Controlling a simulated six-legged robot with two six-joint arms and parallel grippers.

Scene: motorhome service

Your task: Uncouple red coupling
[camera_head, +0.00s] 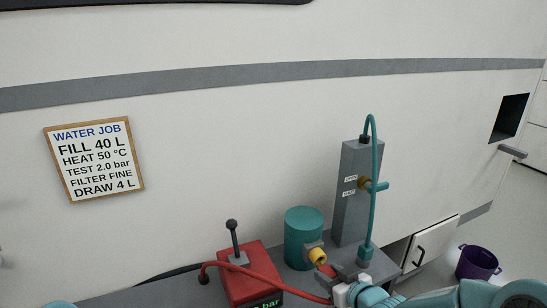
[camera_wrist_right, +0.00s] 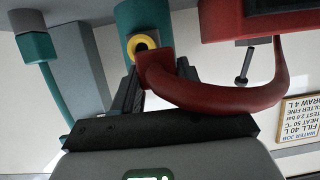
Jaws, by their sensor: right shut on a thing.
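The red coupling (camera_head: 327,270) is the end of a red hose (camera_head: 262,277); it also shows in the right wrist view (camera_wrist_right: 154,68). My right gripper (camera_head: 338,276) is shut on the red coupling. The coupling is right at the yellow-ringed port (camera_head: 317,256) of a teal cylinder (camera_head: 303,232). In the right wrist view the yellow ring (camera_wrist_right: 143,44) shows just past the coupling; I cannot tell whether the two are still joined. The hose curves from the coupling to a red box (camera_head: 255,268). My left gripper is out of view.
A grey post (camera_head: 352,195) with a teal hose (camera_head: 375,160) and brass valve stands right of the cylinder. A black-knobbed lever (camera_head: 233,240) rises from the red box. A job sign (camera_head: 94,159) hangs on the white wall. A purple bucket (camera_head: 477,262) is at right.

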